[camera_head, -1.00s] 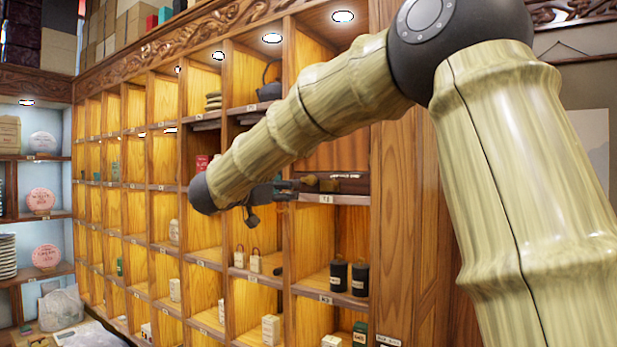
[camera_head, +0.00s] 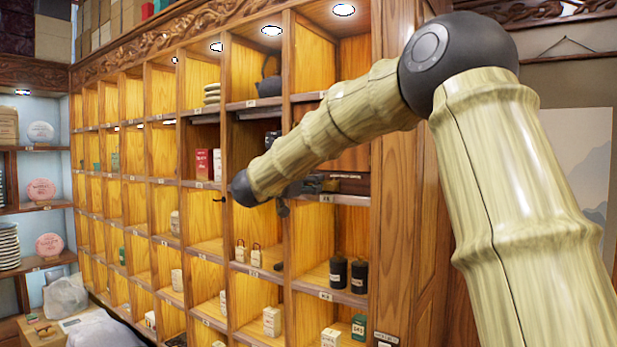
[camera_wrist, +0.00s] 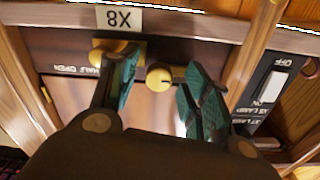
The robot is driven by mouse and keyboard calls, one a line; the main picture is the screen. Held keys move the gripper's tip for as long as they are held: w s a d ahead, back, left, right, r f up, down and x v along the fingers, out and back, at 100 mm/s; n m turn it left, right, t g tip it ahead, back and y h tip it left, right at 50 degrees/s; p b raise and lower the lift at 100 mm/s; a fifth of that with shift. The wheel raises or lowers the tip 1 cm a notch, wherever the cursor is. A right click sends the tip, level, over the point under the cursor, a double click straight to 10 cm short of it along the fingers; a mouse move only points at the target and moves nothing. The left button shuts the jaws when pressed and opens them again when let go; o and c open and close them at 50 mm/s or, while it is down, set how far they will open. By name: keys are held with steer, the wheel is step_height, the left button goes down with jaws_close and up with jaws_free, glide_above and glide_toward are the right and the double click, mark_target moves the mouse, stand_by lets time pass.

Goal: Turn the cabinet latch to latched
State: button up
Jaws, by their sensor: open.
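In the wrist view, which is upside down, a dark wooden cabinet front (camera_wrist: 60,90) carries brass fittings. One brass piece (camera_wrist: 103,48) sits next to upside-down lettering that seems to read "HALF OPEN", partly behind the left finger. A round brass knob (camera_wrist: 158,75) shows between the fingers. I cannot tell which fitting is the latch, or its exact setting. My gripper (camera_wrist: 160,88) is open, with teal-padded fingers on either side of the knob; contact is unclear. In the head view my gripper (camera_head: 306,186) is small and dark at the cabinet compartment, and the latch cannot be made out.
A white rocker switch (camera_wrist: 271,87) marked "OFF" is on a dark plate right of the fingers in the wrist view. A shelf label (camera_wrist: 120,19) is on the nearby edge. Black canisters (camera_head: 338,272) stand in the compartment below. Red and white boxes (camera_head: 203,163) stand to the left.

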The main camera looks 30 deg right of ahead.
steer(key=shift+d, duration=0.1)
steer(key=shift+c, duration=0.5)
steer(key=c, duration=1)
steer(key=shift+o, duration=0.2)
steer(key=shift+f+b, duration=0.15)
steer(key=shift+b, duration=0.3)
steer(key=m+b, duration=1.7)
steer(key=b, duration=0.7)
steer(key=shift+m, duration=0.4)
